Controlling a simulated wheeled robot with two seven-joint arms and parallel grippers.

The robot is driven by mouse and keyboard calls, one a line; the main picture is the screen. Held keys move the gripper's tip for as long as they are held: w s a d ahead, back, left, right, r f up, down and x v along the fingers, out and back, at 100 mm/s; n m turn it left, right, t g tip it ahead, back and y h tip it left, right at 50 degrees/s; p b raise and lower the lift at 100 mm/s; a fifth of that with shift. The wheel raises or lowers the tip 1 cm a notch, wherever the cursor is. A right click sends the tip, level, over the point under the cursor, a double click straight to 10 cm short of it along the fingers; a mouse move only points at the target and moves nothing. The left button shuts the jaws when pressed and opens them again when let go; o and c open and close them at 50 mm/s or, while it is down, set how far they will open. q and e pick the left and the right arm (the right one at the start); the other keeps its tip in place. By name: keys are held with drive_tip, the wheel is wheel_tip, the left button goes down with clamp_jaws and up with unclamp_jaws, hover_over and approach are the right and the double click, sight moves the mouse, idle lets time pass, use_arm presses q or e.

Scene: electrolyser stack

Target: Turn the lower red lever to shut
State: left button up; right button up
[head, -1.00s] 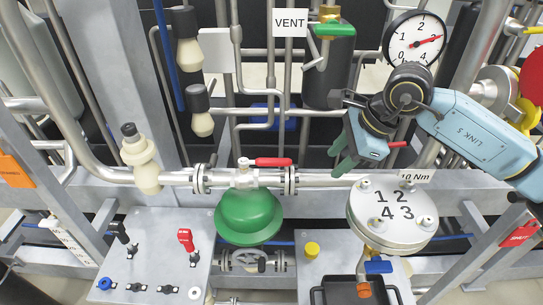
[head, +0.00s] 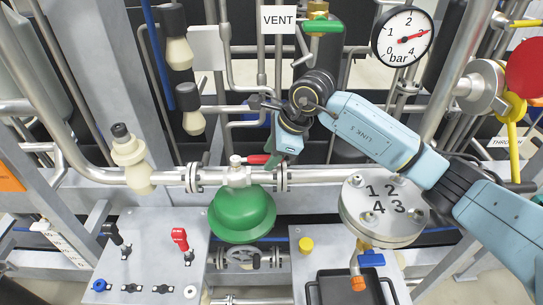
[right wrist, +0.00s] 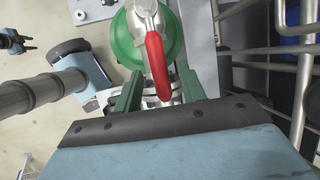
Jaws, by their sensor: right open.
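The red lever (head: 257,159) sits on a valve in the horizontal steel pipe, just above a green dome (head: 242,215). It lies along the pipe and points right. My right gripper (head: 277,160) is at the lever's free end, its green fingers apart. In the right wrist view, the red lever (right wrist: 157,65) reaches between the open fingers of the right gripper (right wrist: 160,88); I see no clear grip on it. A small dark shape at that view's left edge looks like my left gripper (right wrist: 14,41); its jaws are too small to judge.
A green lever (head: 322,26) is above, beside the VENT label (head: 279,19). Bolted flanges (head: 284,176) flank the valve. A numbered round plate (head: 385,208) stands to the right. A panel (head: 140,265) with a red switch (head: 180,239) is below left. Vertical pipes stand behind.

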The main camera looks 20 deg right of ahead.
clamp_jaws()
idle(0.3)
drive_tip(key=shift+a, duration=0.1)
